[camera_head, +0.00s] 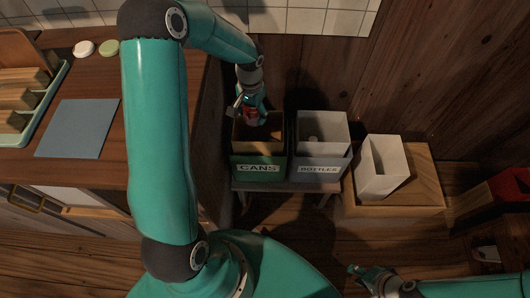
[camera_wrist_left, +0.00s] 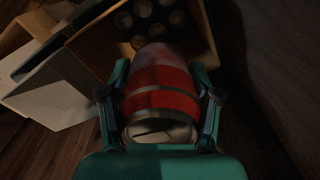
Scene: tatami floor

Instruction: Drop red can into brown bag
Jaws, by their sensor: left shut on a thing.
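My left gripper (camera_head: 250,110) is shut on the red can (camera_head: 251,117) and holds it over the open green bin marked CANS (camera_head: 258,168). In the left wrist view, the red can (camera_wrist_left: 160,92) sits between the two fingers of the left gripper (camera_wrist_left: 160,100). The brown bag (camera_head: 240,131) shows as a brown lining inside the green bin. Its brown wall (camera_wrist_left: 88,42) and several round can ends in it show beyond the can in the left wrist view. My right gripper (camera_head: 364,273) is low at the right, away from the bins; its finger opening is unclear.
A grey bin marked BOTTLES (camera_head: 320,165) stands right beside the green one. A white open container (camera_head: 383,172) stands on a wooden box (camera_head: 428,180) farther right. A wooden counter (camera_head: 95,90) with a blue mat (camera_head: 78,128) is at the left.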

